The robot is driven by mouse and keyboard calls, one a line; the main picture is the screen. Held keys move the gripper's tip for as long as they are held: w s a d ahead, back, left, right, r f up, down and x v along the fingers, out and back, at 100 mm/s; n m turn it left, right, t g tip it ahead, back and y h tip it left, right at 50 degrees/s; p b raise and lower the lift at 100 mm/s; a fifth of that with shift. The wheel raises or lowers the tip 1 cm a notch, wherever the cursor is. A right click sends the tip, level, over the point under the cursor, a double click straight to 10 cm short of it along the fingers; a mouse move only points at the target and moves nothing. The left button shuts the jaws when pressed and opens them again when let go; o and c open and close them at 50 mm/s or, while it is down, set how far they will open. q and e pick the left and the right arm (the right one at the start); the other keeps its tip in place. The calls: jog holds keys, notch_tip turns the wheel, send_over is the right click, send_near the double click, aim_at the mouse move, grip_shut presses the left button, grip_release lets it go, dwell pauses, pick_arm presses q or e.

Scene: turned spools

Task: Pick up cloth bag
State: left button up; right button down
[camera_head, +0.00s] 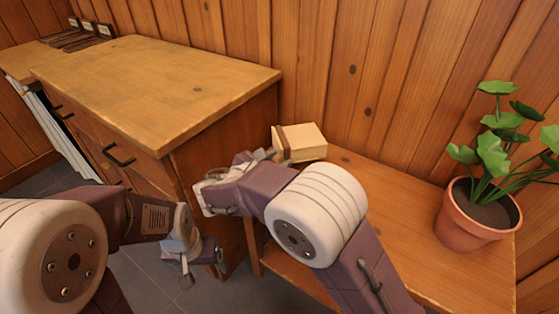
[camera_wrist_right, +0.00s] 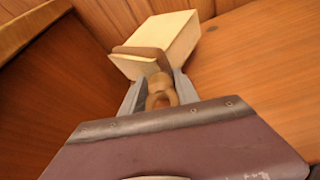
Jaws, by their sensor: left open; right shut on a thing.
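I see nothing that is clearly a cloth bag. A pale cream, box-shaped thing (camera_head: 304,142) with a brown band is at the back left of the low wooden table, near the wall. It also shows in the right wrist view (camera_wrist_right: 168,38). My right gripper (camera_head: 266,155) is at its near left side, shut on a turned wooden piece (camera_wrist_right: 160,92) in front of the brown band. I cannot tell whether that piece is joined to the cream thing, or whether the cream thing touches the table. My left gripper (camera_head: 203,268) is open and empty, low over the floor.
A wooden cabinet (camera_head: 150,85) with dark handles stands at the left, its top mostly bare. A potted plant (camera_head: 474,225) stands on the right of the low table (camera_head: 395,205). The table's middle is clear behind my right arm. A plank wall closes the back.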

notch_tip(320, 180, up, 3)
jog(key=shift+f+p, duration=0.1)
jog(key=shift+p, duration=0.5)
pick_arm(q)
notch_tip(320, 180, up, 6)
jog(key=p, duration=0.3)
jog(key=shift+f+p, duration=0.1)
jog(key=shift+p, duration=0.2)
pick_arm(e)
jog(key=s+d+r, duration=0.6)
jog(key=d, duration=0.3)
jog(key=shift+s+d, duration=0.2)
jog(key=shift+d, duration=0.2)
